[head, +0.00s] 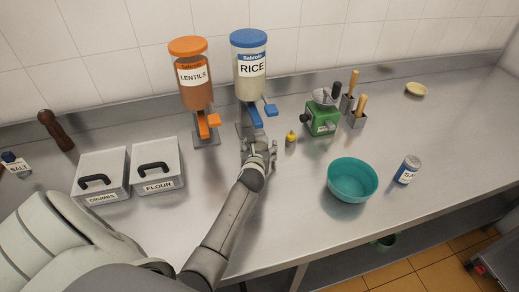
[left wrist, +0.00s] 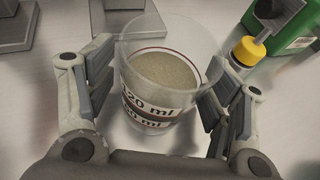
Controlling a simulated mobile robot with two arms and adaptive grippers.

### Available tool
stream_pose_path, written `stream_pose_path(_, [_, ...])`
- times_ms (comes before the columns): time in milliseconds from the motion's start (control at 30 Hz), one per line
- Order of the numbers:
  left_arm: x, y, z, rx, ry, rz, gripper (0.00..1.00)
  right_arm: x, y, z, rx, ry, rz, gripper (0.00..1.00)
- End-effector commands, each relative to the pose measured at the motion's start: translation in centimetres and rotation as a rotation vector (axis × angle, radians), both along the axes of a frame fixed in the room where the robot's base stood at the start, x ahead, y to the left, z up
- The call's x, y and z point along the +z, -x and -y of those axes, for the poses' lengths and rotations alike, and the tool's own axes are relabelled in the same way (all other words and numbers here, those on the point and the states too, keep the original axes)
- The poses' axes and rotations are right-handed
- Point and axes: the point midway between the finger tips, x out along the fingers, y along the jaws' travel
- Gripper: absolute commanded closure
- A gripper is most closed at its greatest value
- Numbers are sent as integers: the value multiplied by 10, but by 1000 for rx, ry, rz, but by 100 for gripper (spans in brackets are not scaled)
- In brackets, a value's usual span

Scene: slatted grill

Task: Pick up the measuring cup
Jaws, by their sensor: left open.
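The measuring cup (left wrist: 165,85) is clear, with dark and red "ml" markings, and holds pale grain. In the left wrist view it stands between the two fingers of my open left gripper (left wrist: 160,95), with gaps visible beside it. In the head view my left gripper (head: 259,150) is on the counter just in front of the rice dispenser (head: 250,85); the cup is hard to make out there, largely hidden by the gripper. My right gripper is not in view.
The lentils dispenser (head: 193,90) and flour bin (head: 158,170) are left. A teal bowl (head: 352,180) and shaker (head: 407,170) stand right. Bare counter lies between gripper and bowl.

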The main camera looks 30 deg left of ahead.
Motion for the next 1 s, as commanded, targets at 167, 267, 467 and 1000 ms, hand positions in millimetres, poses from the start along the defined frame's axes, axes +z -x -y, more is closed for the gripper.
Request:
stream_pose_path(167, [0, 0, 0, 0, 0, -1, 32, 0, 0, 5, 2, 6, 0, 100])
stream_pose_path(267, [0, 0, 0, 0, 0, -1, 45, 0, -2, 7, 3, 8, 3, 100])
stream_pose_path(467, [0, 0, 0, 0, 0, -1, 71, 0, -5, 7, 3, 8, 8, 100])
stream_pose_path(1000, [14, 0, -1, 0, -3, 2, 77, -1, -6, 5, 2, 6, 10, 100])
